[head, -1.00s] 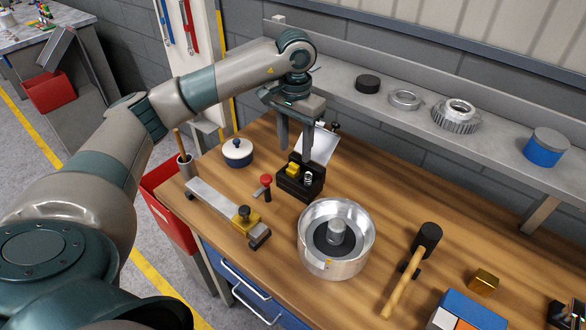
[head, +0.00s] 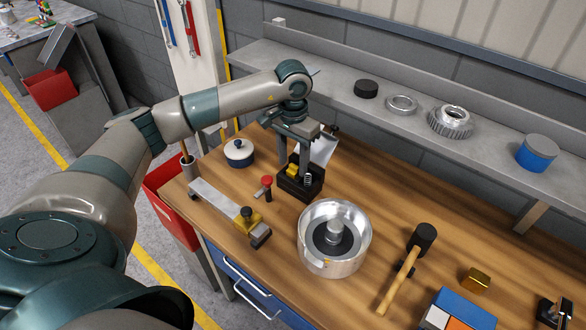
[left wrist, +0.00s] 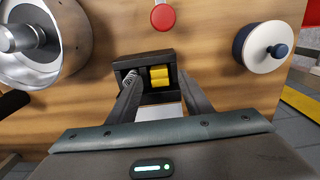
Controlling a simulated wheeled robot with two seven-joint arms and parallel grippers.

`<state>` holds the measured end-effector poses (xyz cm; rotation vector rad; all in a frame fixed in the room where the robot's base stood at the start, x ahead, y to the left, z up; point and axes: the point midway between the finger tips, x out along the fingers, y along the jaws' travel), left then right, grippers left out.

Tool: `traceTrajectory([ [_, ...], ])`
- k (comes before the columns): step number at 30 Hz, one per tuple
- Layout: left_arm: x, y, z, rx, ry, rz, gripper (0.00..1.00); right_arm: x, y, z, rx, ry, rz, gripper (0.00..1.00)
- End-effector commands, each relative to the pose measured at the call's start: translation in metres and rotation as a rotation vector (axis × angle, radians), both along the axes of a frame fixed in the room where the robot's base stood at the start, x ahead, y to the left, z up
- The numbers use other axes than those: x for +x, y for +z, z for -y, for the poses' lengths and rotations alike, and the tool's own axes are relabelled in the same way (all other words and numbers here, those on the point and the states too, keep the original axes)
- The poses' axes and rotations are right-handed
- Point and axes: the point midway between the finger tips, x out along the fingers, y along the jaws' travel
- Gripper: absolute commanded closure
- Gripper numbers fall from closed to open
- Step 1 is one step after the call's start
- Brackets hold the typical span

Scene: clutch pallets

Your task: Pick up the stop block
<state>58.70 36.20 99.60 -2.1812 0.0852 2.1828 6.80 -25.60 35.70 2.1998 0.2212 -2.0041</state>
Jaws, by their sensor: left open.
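A small yellow block (head: 292,170), seemingly the stop block, sits in a black open box (head: 290,190) on the bench, beside a coil spring (head: 308,180). In the left wrist view the yellow block (left wrist: 159,76) shows inside the box (left wrist: 146,62). My left gripper (head: 293,167) points down at the box with its fingers apart. In the left wrist view its fingertips (left wrist: 157,82) lie on either side of the yellow block, with the block closer to the right finger. I cannot tell whether they touch it. My right gripper is not in view.
A shelf (head: 330,79) runs behind.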

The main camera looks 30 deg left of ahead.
Motion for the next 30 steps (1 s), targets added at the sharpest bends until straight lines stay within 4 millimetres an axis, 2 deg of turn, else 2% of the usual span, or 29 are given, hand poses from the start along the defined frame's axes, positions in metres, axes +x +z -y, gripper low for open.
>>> traceTrajectory([
  [5, 0.0, -0.006, 0.0, 0.001, -0.001, 0.001, 0.55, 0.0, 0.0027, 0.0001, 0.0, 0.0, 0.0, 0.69],
  [17, 0.0001, -0.0058, 0.0002, 0.001, -0.001, 0.001, 0.55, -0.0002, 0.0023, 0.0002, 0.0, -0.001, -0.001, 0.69],
  [21, 0.0001, -0.0057, 0.0002, 0.0, -0.001, 0.001, 0.88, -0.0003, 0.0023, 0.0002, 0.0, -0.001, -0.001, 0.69],
  [23, 0.0002, -0.0057, 0.0002, 0.0, -0.001, 0.001, 0.99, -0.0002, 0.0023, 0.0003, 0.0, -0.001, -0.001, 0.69],
  [30, 0.0002, -0.0055, 0.0002, 0.0, -0.001, 0.001, 0.99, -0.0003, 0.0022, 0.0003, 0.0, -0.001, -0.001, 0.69],
])
